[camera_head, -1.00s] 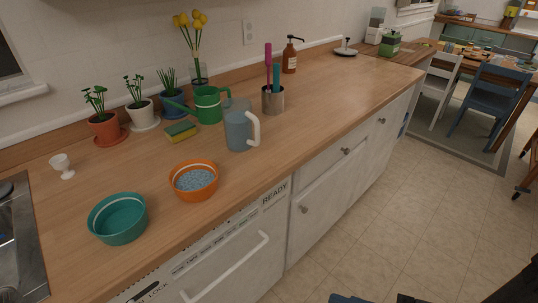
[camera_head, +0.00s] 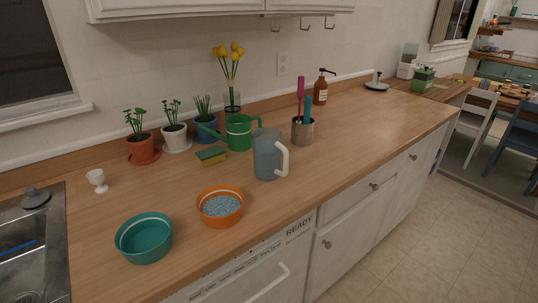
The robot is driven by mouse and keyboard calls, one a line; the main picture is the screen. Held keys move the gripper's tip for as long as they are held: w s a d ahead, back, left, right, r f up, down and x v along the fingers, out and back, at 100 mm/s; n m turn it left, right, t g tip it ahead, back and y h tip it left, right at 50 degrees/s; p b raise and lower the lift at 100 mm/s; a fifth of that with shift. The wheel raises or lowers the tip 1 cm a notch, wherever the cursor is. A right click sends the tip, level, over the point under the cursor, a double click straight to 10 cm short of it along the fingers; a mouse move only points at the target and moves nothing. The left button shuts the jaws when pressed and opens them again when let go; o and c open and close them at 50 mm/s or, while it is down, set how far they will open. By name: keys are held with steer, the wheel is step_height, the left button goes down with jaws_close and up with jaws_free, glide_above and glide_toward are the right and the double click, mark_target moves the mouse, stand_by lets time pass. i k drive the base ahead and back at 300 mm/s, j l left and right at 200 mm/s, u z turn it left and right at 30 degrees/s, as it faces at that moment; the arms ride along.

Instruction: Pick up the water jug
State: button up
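The water jug (camera_head: 267,156) is a translucent blue-grey pitcher with a white handle on its right side. It stands upright on the wooden counter (camera_head: 330,170), near the middle of the view. A green watering can (camera_head: 239,133) stands just behind it to the left. An orange bowl (camera_head: 220,207) with blue-grey pellets sits in front of it to the left. My gripper is not in view.
A teal bowl (camera_head: 144,238), a sponge (camera_head: 211,156), a small white cup (camera_head: 97,180), potted plants (camera_head: 142,147) and a metal utensil holder (camera_head: 302,130) stand around the jug. A sink (camera_head: 35,250) is at left. The counter right of the jug is mostly clear.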

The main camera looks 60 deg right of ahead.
mark_target(268, 147)
steer(key=j+z, duration=0.15)
steer(key=z, duration=0.75)
steer(key=j+z, duration=0.45)
steer(key=j, duration=0.3)
steer(key=j+z, duration=0.4)
steer(key=j, duration=0.85)
